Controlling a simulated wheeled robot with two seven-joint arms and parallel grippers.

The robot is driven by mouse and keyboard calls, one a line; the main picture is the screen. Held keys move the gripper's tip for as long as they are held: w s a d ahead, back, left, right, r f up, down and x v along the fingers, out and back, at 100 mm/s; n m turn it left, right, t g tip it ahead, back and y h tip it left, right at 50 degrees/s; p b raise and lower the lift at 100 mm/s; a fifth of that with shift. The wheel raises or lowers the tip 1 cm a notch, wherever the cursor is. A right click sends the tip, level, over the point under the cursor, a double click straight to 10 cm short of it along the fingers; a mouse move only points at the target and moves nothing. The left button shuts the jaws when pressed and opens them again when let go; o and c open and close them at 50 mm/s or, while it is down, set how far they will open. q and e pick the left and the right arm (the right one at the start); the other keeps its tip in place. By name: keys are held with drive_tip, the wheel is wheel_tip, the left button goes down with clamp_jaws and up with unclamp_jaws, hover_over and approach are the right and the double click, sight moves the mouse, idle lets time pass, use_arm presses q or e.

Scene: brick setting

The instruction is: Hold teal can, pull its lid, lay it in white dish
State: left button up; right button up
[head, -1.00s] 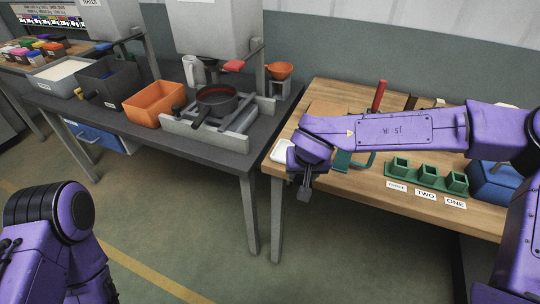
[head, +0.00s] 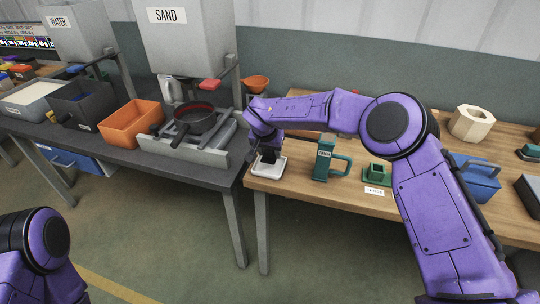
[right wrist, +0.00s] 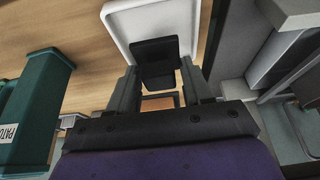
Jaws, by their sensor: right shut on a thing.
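The teal can (head: 323,161) stands upright on the wooden table, its handle on the right side. It also shows at the left of the right wrist view (right wrist: 33,110). The white dish (head: 255,172) lies at the table's left front corner, and its rim shows in the right wrist view (right wrist: 112,14). My right gripper (right wrist: 156,82) is at the dish, shut on a dark square piece (right wrist: 155,52) that looks like the lid. The piece is over or in the dish; I cannot tell whether it touches. My left gripper is out of view.
A dark bench on the left holds an orange bin (head: 130,124), a red-lined pan (head: 198,119) and the sand hopper (head: 185,40). A green holder (head: 376,174), a blue box (head: 474,180) and an octagonal cream pot (head: 471,122) stand right of the can.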

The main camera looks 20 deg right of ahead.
sight(270, 158)
drive_tip(key=shift+w+f, duration=0.15)
drive_tip(key=shift+f, duration=0.8)
drive_tip(key=shift+w+f, duration=0.1)
drive_tip(key=shift+f, duration=0.8)
drive_tip(key=o, duration=0.9)
drive_tip(key=shift+f, duration=0.1)
drive_tip(key=b+v, duration=0.1)
drive_tip(key=v, duration=1.1)
drive_tip(key=shift+d, duration=0.1)
